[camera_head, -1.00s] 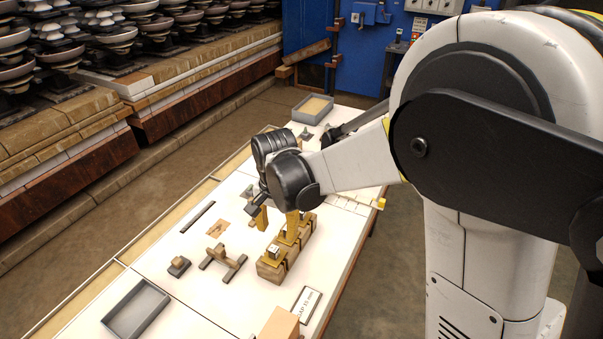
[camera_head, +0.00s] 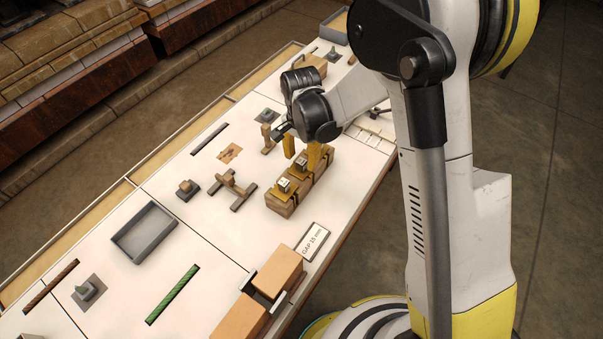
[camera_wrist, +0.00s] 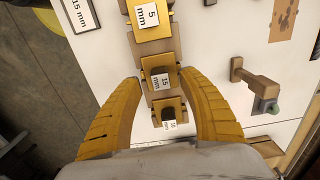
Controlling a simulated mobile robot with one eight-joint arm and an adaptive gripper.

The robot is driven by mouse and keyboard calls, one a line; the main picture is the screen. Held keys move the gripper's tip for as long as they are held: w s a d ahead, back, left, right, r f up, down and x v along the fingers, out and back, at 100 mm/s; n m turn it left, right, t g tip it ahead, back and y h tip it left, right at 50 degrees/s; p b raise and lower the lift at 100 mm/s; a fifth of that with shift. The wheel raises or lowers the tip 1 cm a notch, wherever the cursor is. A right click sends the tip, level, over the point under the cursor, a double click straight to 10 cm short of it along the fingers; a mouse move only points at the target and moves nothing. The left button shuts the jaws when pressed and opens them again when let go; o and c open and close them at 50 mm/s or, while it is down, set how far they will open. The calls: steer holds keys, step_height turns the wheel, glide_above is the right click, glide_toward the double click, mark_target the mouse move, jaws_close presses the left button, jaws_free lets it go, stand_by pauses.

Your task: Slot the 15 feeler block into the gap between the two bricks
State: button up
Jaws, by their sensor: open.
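The 15 feeler block (camera_wrist: 161,80) is the middle of three labelled blocks on a wooden rack (camera_head: 316,188). In the wrist view it lies between the tips of my open gripper (camera_wrist: 160,82). Its label faces up; I cannot tell whether a finger touches it. In the head view my gripper (camera_head: 300,160) is over the rack, its yellow fingers partly hiding the blocks. The two orange-brown bricks, the farther brick (camera_head: 279,271) and the nearer brick (camera_head: 239,321), stand at the table's front edge with a narrow gap between them. The nearer brick is cut off by the frame.
The 5 mm block (camera_wrist: 148,15) and a smaller-looking block (camera_wrist: 169,124) flank the 15 block. A gap sign (camera_head: 313,241) lies between rack and bricks. A grey tray (camera_head: 146,232), a green strip (camera_head: 172,294) and small wooden fixtures (camera_head: 232,186) are left of the rack.

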mark_target(301, 161)
step_height(301, 161, down, 3)
steer(key=shift+w+f+b, duration=0.1)
steer(key=shift+w+b, duration=0.05)
steer(key=shift+b, duration=0.2)
jaws_close()
steer(key=shift+r, duration=0.2)
